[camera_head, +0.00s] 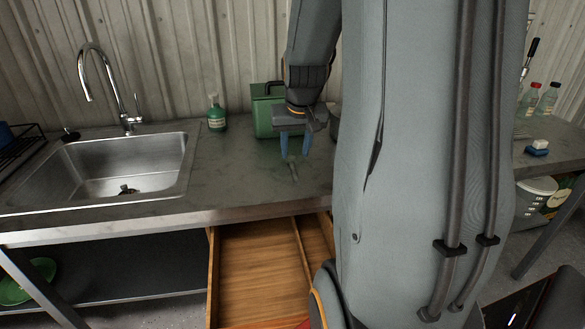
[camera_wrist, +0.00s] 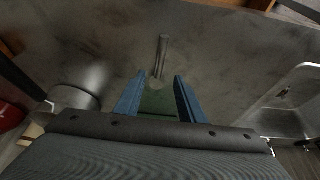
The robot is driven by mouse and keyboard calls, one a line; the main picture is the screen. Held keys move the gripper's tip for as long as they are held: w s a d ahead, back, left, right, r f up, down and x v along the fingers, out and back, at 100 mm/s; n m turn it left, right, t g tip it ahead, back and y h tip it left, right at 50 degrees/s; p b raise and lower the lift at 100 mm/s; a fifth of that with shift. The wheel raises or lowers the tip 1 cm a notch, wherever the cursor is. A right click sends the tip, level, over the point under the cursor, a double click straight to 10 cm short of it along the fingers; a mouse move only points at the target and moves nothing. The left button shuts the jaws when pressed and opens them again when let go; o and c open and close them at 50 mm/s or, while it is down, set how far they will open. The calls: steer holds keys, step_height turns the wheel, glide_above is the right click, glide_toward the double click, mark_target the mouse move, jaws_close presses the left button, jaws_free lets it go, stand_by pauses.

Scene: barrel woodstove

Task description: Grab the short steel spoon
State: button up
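A short metal spoon (camera_wrist: 163,48) lies on the steel counter in the wrist view, just beyond my fingertips and roughly in line with the gap between them. Its handle points toward the counter's front edge. In the head view it is a faint shape on the counter (camera_head: 292,172) below my fingers. My gripper (camera_head: 295,155) points down with its two blue fingers apart and nothing held. It also shows open in the wrist view (camera_wrist: 160,78). I cannot tell the exact height of the fingertips above the counter.
A green canister (camera_head: 264,112) stands behind my gripper, with a green bottle (camera_head: 216,114) to its left. A metal pot (camera_wrist: 78,86) is to the left in the wrist view. A sink (camera_head: 110,170) is at left. An open wooden drawer (camera_head: 255,265) sits below the counter.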

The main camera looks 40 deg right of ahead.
mark_target(293, 167)
steer(key=shift+w+d+f, duration=0.1)
steer(key=shift+d+f, duration=0.15)
steer(key=shift+d, duration=0.05)
steer(key=shift+p+x, duration=0.9)
steer(key=shift+x, duration=2.6)
steer(key=shift+w+a, duration=0.1)
steer(key=shift+w, duration=0.05)
jaws_close()
